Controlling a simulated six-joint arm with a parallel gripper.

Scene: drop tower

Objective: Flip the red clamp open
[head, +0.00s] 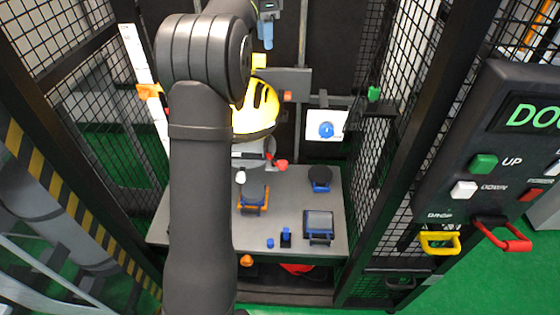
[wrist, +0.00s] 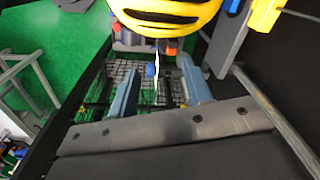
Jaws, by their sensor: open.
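A small red-tipped part (head: 281,164), which looks like the red clamp, sticks out at the right of the grey mount under the yellow helmet (head: 262,116). It is too small to tell whether it is flipped open or shut. The striped yellow helmet also fills the top of the wrist view (wrist: 175,15). My gripper (wrist: 160,88) is open, with two grey-blue fingers apart and nothing held between them. Small red and orange parts show below the helmet in the wrist view, too small to identify.
A grey table (head: 290,205) carries a dark round part (head: 320,177), a blue-edged tray (head: 318,224) and a blue-orange fixture (head: 253,196). Mesh cage walls stand on both sides. A control panel (head: 500,150) with a red handle (head: 505,238) and a yellow handle (head: 440,243) is at right.

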